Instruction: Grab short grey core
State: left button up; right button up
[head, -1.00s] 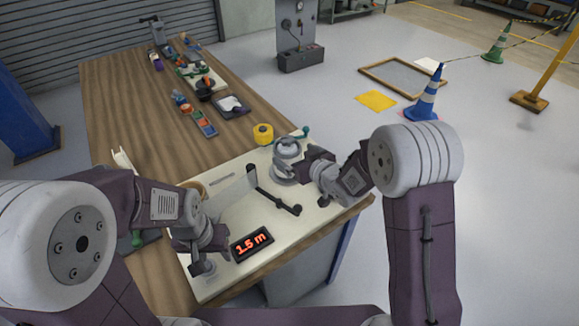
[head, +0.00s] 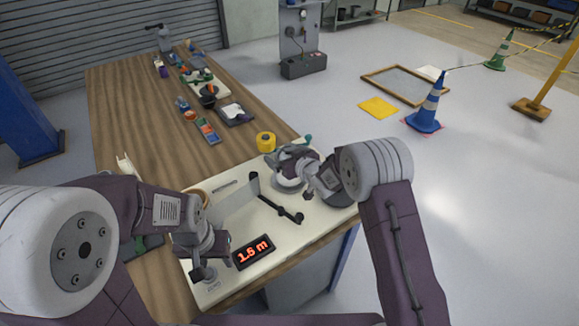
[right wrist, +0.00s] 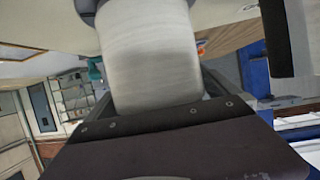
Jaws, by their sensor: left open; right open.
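A short, pale grey cylinder, which looks like the grey core (right wrist: 155,60), fills the middle of the right wrist view and reaches down to my right gripper's palm. My right gripper (head: 285,161) is open around or close against it; contact cannot be told. In the head view the gripper hides most of the core, and a round grey base (head: 287,184) shows below. My left gripper (head: 207,268) is open and empty-looking over the near left part of the pale work board (head: 215,288).
A translucent sheet (head: 238,203) stands on the board beside a black bar (head: 276,201). A yellow roll (head: 265,142) stands just behind the right gripper. Tools lie further along the wooden table (head: 150,140).

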jog(key=c, duration=1.8)
pick_arm(q)
notch_tip(320, 180, up, 4)
jog(key=p, duration=0.4)
jog(key=shift+r, duration=0.2)
pick_arm(e)
jog(key=shift+o, duration=0.2)
notch_tip(320, 180, up, 18)
